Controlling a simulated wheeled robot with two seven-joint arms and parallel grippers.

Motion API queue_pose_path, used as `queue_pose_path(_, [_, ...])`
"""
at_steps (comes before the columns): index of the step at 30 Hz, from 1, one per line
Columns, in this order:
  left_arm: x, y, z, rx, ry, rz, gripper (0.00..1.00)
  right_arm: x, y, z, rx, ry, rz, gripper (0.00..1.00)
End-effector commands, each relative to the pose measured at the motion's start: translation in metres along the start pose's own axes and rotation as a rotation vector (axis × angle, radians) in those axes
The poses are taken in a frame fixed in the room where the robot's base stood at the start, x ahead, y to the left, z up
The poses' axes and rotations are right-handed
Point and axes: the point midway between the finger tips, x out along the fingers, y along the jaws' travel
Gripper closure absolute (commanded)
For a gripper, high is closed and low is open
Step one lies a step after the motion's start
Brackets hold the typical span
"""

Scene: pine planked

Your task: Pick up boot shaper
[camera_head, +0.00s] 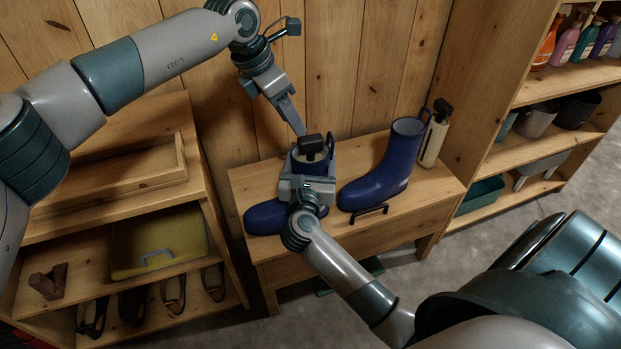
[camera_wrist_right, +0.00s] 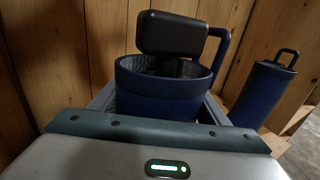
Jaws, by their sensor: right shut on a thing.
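Two blue boots stand on a wooden bench, the left boot (camera_head: 268,217) and the right boot (camera_head: 385,170). A boot shaper with a black block head (camera_head: 311,143) sits in the top of the left boot; its lower part is hidden inside the shaft. The head also shows in the right wrist view (camera_wrist_right: 172,34). My right gripper (camera_head: 309,172) is shut on the left boot's shaft (camera_wrist_right: 165,92), one finger on each side. My left gripper (camera_head: 297,128) points down just above and left of the black head; I cannot tell its opening or any contact.
A cream object with a black head (camera_head: 433,138) stands at the bench's right end. A black handle (camera_head: 371,209) lies at the bench's front. Shelves flank the bench, with a wooden tray (camera_head: 119,180) on the left. A plank wall is close behind.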

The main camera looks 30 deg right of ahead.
Motion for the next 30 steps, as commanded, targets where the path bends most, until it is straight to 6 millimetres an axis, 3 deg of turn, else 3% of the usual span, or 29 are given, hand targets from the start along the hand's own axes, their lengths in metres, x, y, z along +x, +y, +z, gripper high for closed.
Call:
queue_pose_path(3, [0.02,-0.001,0.0,-0.002,0.001,-0.002,0.64,0.0,0.0,0.0,0.0,0.0,0.0,0.66])
queue_pose_path(9, [0.041,0.0,0.0,0.0,0.0,-0.001,0.64,0.0,0.0,0.0,0.0,0.0,0.0,0.66])
queue_pose_path(23, [0.047,0.0,-0.001,-0.001,0.0,-0.001,0.64,0.0,0.0,0.0,0.0,0.0,0.0,0.66])
queue_pose_path(30, [0.072,-0.002,-0.001,-0.001,0.0,-0.002,0.64,0.0,0.0,0.0,0.0,0.0,0.0,0.66])
